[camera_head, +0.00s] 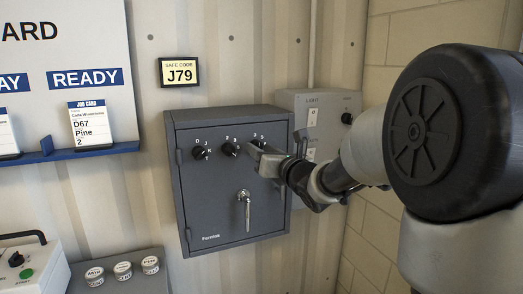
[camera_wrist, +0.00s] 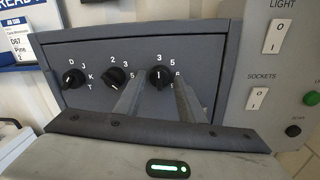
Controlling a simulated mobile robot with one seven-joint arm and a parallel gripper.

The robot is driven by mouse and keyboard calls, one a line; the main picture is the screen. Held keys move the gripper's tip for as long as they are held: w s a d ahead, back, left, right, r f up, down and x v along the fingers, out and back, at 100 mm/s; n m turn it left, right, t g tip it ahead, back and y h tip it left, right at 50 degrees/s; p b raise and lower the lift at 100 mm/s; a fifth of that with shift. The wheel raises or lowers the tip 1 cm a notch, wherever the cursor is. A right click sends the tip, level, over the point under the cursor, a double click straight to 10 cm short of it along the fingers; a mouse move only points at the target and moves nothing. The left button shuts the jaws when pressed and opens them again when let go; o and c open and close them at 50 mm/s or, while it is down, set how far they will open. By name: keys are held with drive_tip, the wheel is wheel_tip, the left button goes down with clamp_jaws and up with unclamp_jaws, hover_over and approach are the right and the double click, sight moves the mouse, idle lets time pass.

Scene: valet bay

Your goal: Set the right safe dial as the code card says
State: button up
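The code card (camera_head: 179,71) on the wall above the safe reads J79. The grey safe (camera_head: 210,222) has three black dials in a row and a lever handle (camera_head: 244,198). The right dial (camera_wrist: 158,72) has a white mark pointing roughly up, near the 3; a 5 shows to its right, and its lower labels are partly hidden by my fingers. The middle dial (camera_wrist: 113,77) and the left dial (camera_wrist: 73,78), with letters D, J, K, T, stand to its left. My gripper (camera_wrist: 156,84) is open, its fingers on either side of the right dial; contact cannot be told.
A grey switch box (camera_head: 320,103) with light and socket switches stands close to the safe's right. Left are a job card board (camera_head: 60,88), a machine with a green button (camera_head: 30,268), and several round labelled tins (camera_head: 122,269) on a grey surface.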

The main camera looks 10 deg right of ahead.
drive_tip(key=c, duration=0.7)
drive_tip(key=shift+f+m+b, duration=0.15)
drive_tip(key=shift+m+b, duration=0.15)
drive_tip(key=shift+b, duration=0.35)
drive_tip(key=shift+a+r+m+t+h+b, duration=0.25)
drive_tip(key=shift+m+b, duration=1.15)
drive_tip(key=shift+m, duration=3.2)
drive_tip(key=shift+d+f+m+t+h+b, duration=0.1)
drive_tip(key=shift+m+h+b, duration=0.8)
drive_tip(key=shift+m, duration=3.7)
drive_tip(key=shift+a+r+m+t+y+b, duration=0.15)
drive_tip(key=shift+m+b, duration=1.7)
drive_tip(key=shift+m, duration=2.75)
drive_tip(key=shift+d, duration=0.1)
